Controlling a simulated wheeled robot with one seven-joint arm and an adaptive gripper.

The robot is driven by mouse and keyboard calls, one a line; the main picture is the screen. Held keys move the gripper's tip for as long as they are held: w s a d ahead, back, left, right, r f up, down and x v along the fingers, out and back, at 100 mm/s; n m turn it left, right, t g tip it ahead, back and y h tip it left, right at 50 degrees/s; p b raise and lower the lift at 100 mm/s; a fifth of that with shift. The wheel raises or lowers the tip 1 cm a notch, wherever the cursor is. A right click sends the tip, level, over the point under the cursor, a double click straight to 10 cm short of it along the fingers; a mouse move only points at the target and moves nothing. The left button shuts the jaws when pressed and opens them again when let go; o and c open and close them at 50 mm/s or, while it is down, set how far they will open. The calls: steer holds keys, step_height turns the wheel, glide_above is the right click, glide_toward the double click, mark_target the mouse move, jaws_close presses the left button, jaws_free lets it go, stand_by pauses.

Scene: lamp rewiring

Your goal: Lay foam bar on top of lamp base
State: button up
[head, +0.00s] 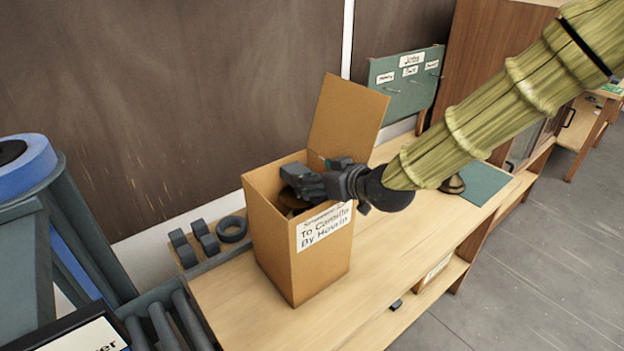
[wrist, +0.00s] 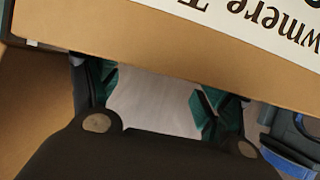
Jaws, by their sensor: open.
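An open cardboard box (head: 275,235) with a written label stands on the wooden bench. My gripper (head: 298,182) is at the box's mouth, its dark fingers over or inside the opening. A dark brown rounded thing (head: 291,200) shows inside, partly hidden by my gripper; it may be the lamp base, but I cannot be sure. In the wrist view, my gripper (wrist: 155,104) is open, with teal pads on both fingers. A pale surface shows between them, and I cannot tell what it is. The box wall (wrist: 130,35) crosses the top of that view. I cannot clearly make out the foam bar.
Dark grey blocks (head: 183,249) and a dark ring (head: 232,229) lie left of the box. The raised box flap (head: 345,115) stands behind my gripper. A green mat (head: 480,183) lies farther right. The bench front, right of the box, is mostly clear.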

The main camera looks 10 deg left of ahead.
steer(key=b+v, duration=0.2)
steer(key=v, duration=0.8)
steer(key=shift+b, duration=0.35)
